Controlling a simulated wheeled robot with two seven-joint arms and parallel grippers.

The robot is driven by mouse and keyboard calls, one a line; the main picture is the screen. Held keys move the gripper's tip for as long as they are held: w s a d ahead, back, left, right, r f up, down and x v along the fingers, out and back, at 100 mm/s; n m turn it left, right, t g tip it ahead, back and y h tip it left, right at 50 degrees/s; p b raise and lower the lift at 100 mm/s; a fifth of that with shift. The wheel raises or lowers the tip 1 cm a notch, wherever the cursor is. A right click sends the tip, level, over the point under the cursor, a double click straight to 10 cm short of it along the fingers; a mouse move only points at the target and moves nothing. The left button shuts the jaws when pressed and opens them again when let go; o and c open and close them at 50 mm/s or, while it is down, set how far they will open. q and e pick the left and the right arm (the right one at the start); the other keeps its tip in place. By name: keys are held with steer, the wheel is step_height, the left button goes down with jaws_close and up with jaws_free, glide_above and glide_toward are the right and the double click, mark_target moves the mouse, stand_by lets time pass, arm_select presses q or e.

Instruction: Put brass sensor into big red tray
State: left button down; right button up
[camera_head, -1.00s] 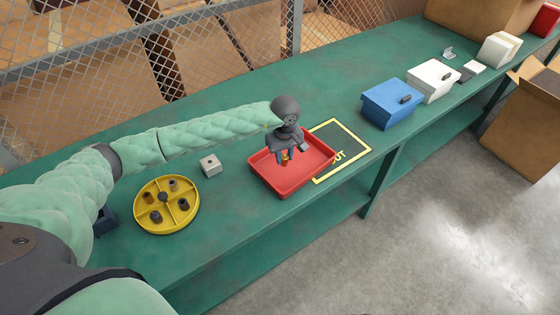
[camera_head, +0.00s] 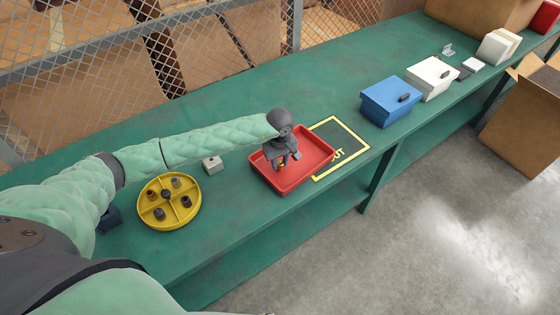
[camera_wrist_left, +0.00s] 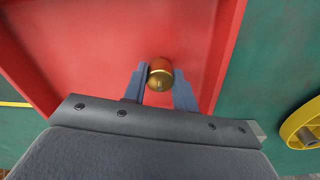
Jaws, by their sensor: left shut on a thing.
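The brass sensor (camera_wrist_left: 160,76) is gold-coloured with a rounded end and sits between the fingers of my left gripper (camera_wrist_left: 160,88) in the left wrist view. In the head view my left gripper (camera_head: 284,163) points down inside the outline of the big red tray (camera_head: 314,168). It is shut on the sensor, of which only a small orange-gold bit shows there. The red tray floor also fills much of the left wrist view (camera_wrist_left: 90,50). I cannot tell whether the sensor touches the tray floor. My right gripper is not in view.
A round yellow divided tray (camera_head: 169,223) with several small dark and brown parts stands at the left. A small grey block (camera_head: 212,165) lies between the trays. A yellow-edged marked area (camera_head: 352,150) lies under the red tray's right side. Blue (camera_head: 391,102) and white (camera_head: 433,79) boxes stand farther right.

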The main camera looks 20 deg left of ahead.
arm_select(q)
steer(key=shift+f, duration=0.1)
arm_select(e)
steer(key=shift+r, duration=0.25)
arm_select(q)
steer(key=c, duration=1.1)
jaws_free()
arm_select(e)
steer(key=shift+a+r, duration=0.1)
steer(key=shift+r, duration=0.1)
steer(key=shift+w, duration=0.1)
